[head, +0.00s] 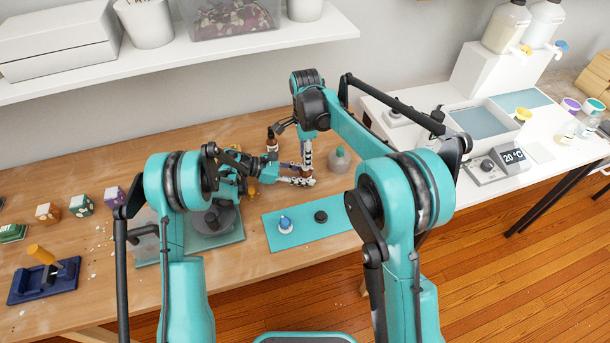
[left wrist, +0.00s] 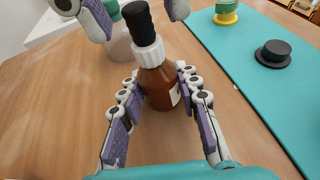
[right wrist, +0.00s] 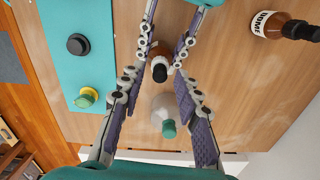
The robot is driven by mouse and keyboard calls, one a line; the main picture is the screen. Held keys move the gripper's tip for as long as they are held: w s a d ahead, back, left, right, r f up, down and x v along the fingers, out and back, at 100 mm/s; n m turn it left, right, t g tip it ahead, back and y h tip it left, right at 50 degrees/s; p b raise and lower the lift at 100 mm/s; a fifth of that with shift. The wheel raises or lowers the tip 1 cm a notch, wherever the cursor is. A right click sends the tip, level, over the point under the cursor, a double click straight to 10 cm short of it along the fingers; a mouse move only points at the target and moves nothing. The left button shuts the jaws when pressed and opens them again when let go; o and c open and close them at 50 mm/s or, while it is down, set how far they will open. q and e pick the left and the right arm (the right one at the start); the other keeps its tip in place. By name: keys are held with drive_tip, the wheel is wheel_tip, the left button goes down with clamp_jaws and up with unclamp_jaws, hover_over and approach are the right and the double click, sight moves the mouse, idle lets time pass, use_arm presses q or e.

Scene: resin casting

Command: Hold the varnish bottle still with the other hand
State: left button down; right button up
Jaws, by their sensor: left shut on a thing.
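A brown bottle (left wrist: 158,86) with a white collar and black cap stands upright on the table; only a sliver of its white label shows, so I cannot read it. My left gripper (left wrist: 157,92) is shut on its body, one finger on each side. In the right wrist view the same bottle's black cap (right wrist: 159,73) shows from above. My right gripper (right wrist: 156,76) is open, with its fingers apart on either side of the cap and no clear contact. In the head view the grippers meet around the bottle and mostly hide it.
A translucent bottle with a green cap (right wrist: 168,129) stands close by. Another brown bottle, labelled "DOME" (right wrist: 272,24), stands farther off. A shelf (head: 190,56) hangs behind.

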sight(306, 174)
drive_tip(key=shift+f, duration=2.25)
drive_tip(key=shift+c, duration=0.3)
drive_tip(key=c, duration=0.4)
drive_tip(key=o, duration=1)
drive_tip(key=shift+c, duration=0.2)
